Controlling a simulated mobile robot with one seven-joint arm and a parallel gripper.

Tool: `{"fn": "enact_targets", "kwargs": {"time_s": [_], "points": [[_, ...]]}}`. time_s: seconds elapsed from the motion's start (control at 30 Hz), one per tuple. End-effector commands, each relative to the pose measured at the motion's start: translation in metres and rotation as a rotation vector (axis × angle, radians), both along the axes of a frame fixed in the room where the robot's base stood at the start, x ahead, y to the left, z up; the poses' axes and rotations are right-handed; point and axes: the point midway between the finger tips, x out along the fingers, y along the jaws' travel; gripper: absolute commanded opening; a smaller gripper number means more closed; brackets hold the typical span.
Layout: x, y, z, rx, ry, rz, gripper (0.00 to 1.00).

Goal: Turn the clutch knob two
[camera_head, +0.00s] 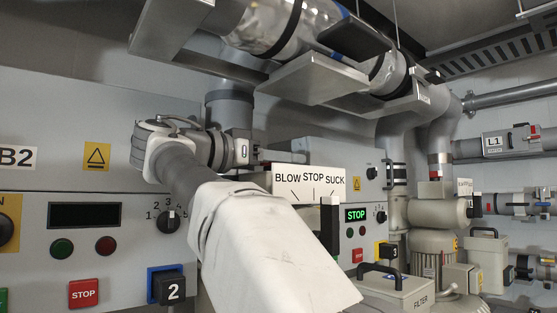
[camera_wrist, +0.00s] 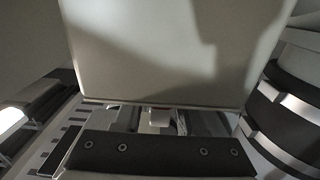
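A black block knob marked 2 (camera_head: 173,287) sits in a blue frame low on the grey left panel, right of a red STOP button. A round black selector knob (camera_head: 168,222) with a scale 1 to 5 is above it. I cannot tell from the labels which is the clutch knob. My arm reaches up and left across the panel, and its wrist end, with my gripper (camera_head: 252,154), points right above the BLOW STOP SUCK sign, away from both knobs. In the wrist view, a dark bolted bar of my gripper (camera_wrist: 160,155) shows below a large pale surface. The fingertips are not clear.
The BLOW STOP SUCK sign (camera_head: 309,183) stands in the middle, beside my arm. A second panel with a green STOP display (camera_head: 356,214) and a block knob marked 3 (camera_head: 388,252) is to the right. Ducts (camera_head: 290,30) and a metal shelf (camera_head: 312,77) hang above my wrist.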

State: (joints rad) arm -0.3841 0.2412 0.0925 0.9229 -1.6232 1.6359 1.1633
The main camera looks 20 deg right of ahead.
Motion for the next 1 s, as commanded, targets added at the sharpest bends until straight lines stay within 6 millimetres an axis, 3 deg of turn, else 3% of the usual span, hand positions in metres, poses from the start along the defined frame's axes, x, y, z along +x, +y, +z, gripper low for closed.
{"fn": "enact_targets", "kwargs": {"time_s": [0.03, 0.2, 0.67, 1.0], "points": [[0.0000, 0.0001, 0.0000, 0.000, 0.000, 0.000, 0.28], [0.0000, 0.0002, 0.0000, 0.000, 0.000, 0.000, 0.00], [0.0000, 0.0003, -0.0022, 0.000, 0.000, 0.034, 0.00], [0.0038, 0.0019, -0.0052, 0.000, -0.003, 0.243, 0.00]]}}
